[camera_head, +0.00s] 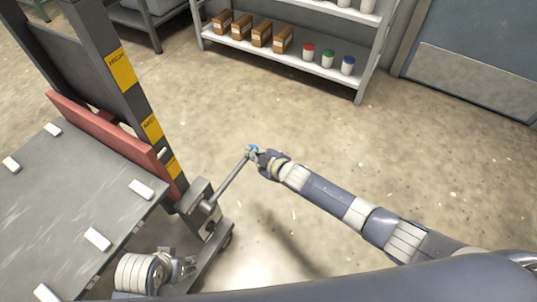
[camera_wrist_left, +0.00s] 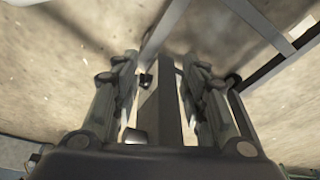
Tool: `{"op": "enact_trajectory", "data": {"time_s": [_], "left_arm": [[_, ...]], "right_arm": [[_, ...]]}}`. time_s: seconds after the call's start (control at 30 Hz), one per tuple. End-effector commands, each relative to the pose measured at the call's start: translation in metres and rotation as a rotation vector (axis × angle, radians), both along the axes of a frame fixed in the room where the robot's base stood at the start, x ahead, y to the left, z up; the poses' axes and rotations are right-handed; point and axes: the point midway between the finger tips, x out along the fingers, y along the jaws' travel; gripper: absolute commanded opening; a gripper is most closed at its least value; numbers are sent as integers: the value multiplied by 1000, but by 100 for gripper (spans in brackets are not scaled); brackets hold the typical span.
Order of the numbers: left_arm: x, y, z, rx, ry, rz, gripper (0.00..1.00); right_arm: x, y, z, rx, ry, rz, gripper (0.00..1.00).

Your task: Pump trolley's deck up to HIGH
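The trolley's grey deck (camera_head: 70,200) carries several white pads and fills the left of the head view. Its red carriage (camera_head: 105,130) crosses the dark mast (camera_head: 95,45) beside the lowest yellow label (camera_head: 173,168). The MED label (camera_head: 152,127) and HIGH label (camera_head: 121,68) are higher up. The pump lever (camera_head: 228,183) slants up from the mast's foot to a blue knob (camera_head: 253,148). My right gripper (camera_head: 257,155) closes around the lever's knob end. My left gripper (camera_head: 188,267) is low beside the deck; its fingers are apart in the left wrist view (camera_wrist_left: 160,95).
A shelf rack (camera_head: 290,60) at the back holds several brown boxes and a red, a green and a blue-lidded jar. A grey door (camera_head: 480,65) is at the right. The concrete floor (camera_head: 390,150) between is clear. Dark bars (camera_wrist_left: 166,110) show behind my left fingers.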

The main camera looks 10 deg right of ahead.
Motion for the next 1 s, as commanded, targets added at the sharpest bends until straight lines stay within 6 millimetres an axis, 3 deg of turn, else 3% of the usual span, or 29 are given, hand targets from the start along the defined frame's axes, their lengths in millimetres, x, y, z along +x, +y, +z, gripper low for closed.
{"op": "enact_trajectory", "data": {"time_s": [0.27,0.7,1.0], "left_arm": [[0,-1,-49,1,29,-4,40],[-20,1,-123,6,70,-11,40],[-38,3,-156,7,86,-15,40]], "right_arm": [[-4,4,16,8,0,6,0],[-42,-28,47,8,1,6,0],[-64,-45,66,9,-1,6,0]]}}
